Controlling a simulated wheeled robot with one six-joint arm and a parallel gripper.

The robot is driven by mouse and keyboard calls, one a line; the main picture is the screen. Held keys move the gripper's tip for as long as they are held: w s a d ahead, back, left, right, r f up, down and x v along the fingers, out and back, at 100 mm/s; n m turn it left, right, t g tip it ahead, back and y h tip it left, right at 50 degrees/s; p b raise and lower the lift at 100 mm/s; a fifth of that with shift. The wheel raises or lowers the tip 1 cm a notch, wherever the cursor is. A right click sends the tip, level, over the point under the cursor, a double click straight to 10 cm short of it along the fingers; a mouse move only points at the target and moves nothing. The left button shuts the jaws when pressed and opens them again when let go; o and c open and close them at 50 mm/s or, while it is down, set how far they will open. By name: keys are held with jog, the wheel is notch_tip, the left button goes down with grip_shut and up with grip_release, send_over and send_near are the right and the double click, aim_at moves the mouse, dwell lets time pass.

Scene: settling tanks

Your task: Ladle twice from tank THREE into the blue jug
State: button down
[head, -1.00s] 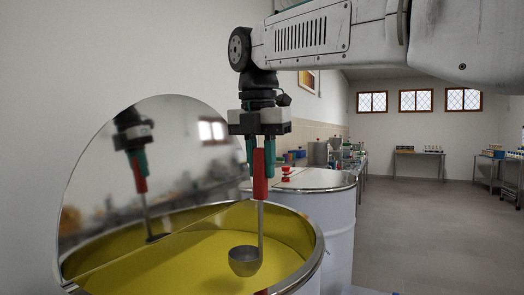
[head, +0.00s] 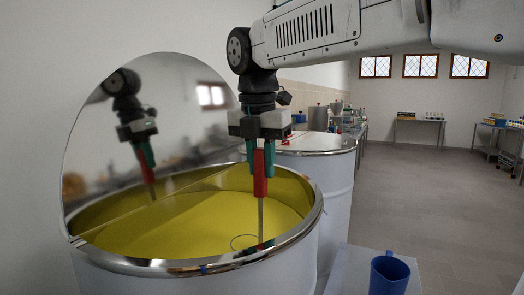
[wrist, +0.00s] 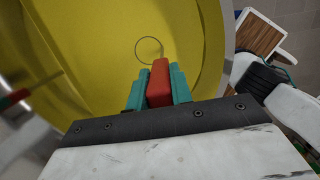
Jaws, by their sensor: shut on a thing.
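My gripper (head: 259,160) is shut on the red handle of the ladle (head: 260,178) and hangs over the open tank (head: 302,240), which holds yellow-green liquid. The ladle is upright, its metal stem going down into the liquid. Its bowl is under the surface, with only a thin ring outline (head: 244,242) showing. In the wrist view the red handle (wrist: 159,82) is between the teal fingers, with the ring outline just beyond it. The blue jug (head: 389,273) stands at the lower right. No tank number is readable.
The tank's shiny lid (head: 150,130) stands open at the left and mirrors my arm. A second, closed tank (head: 318,145) stands behind. The jug is on a pale surface (head: 348,268) beside the tank. Open floor lies at the right, with tables far back.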

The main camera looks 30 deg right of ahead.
aim_at(262, 184)
jog(key=shift+f, duration=2.3)
dwell(1.3)
notch_tip(262, 184, up, 23)
jog(key=shift+f, duration=0.15)
dwell(2.9)
dwell(0.4)
